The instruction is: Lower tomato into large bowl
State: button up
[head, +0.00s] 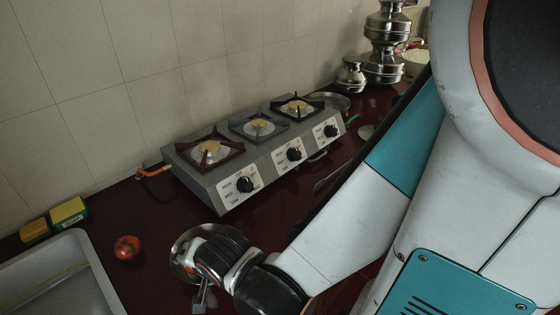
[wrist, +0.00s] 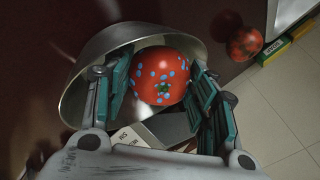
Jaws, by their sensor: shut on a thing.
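A red tomato with blue dots (wrist: 160,76) sits between the two fingers of my gripper (wrist: 160,88), which is shut on it. In the wrist view the tomato lies in front of the metal bowl's mouth, within its rim outline. The large metal bowl (wrist: 92,50) also shows in the head view (head: 180,247), on the dark counter left of my gripper (head: 199,264), which partly covers it. Only a small bit of red shows by the fingers there. I cannot tell whether the tomato touches the bowl.
Another tomato (head: 127,248) lies on the counter left of the bowl; the wrist view shows it too (wrist: 243,43). A three-burner stove (head: 240,165) stands behind the bowl. Steel pots (head: 385,45) stand far back.

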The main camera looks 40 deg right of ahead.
jog(key=shift+f, duration=0.15)
jog(key=o, duration=1.2)
jog(key=shift+s, duration=0.1)
jog(key=v, duration=1.1)
jog(key=shift+s+r, duration=0.2)
jog(key=shift+r, duration=0.2)
dwell(0.4)
